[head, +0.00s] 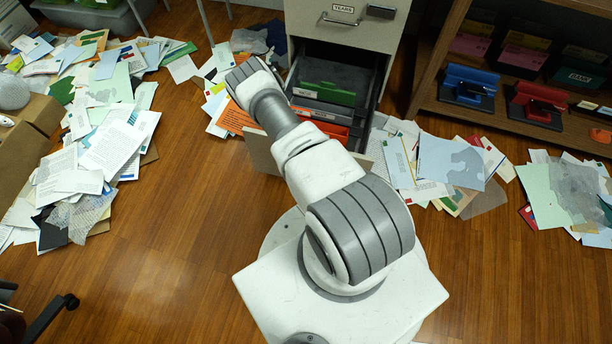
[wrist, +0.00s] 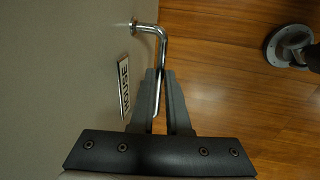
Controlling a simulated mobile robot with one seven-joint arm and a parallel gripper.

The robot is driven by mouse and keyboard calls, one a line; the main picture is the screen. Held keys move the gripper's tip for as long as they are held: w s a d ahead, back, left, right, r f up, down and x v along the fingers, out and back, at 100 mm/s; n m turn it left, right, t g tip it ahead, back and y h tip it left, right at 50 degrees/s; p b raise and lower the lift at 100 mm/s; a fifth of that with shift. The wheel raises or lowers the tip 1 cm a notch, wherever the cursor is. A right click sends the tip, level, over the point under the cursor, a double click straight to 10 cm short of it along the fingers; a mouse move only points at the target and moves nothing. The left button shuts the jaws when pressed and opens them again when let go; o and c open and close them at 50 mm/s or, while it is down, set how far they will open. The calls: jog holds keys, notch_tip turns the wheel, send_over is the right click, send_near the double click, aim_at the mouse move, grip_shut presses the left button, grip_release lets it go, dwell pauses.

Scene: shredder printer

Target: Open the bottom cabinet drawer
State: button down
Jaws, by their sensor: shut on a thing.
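The grey filing cabinet (head: 375,35) stands at the top middle of the head view. Its bottom drawer (head: 262,152) is pulled out and shows folders inside, one green and some orange. In the wrist view the drawer's grey front (wrist: 60,70) fills the left side, with a label (wrist: 123,87) and a bent metal handle (wrist: 149,28). My gripper (wrist: 161,82) is shut on the handle, its fingers on either side of the bar. In the head view my arm covers part of the drawer, and my gripper and the handle are hidden.
Loose papers (head: 110,140) cover the floor at the left, and more papers (head: 440,165) lie right of the drawer. A wooden shelf (head: 470,115) with hole punches stands at the right. Bare wooden floor (head: 150,270) is at the lower left.

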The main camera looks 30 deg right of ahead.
jog(key=c, duration=0.9)
grip_release()
notch_tip(320, 180, up, 17)
jog(key=s+a+p, duration=0.2)
jog(key=p, duration=0.4)
jog(key=shift+s+a+p, duration=0.15)
jog(key=shift+a+p, duration=0.15)
jog(key=shift+r, duration=0.1)
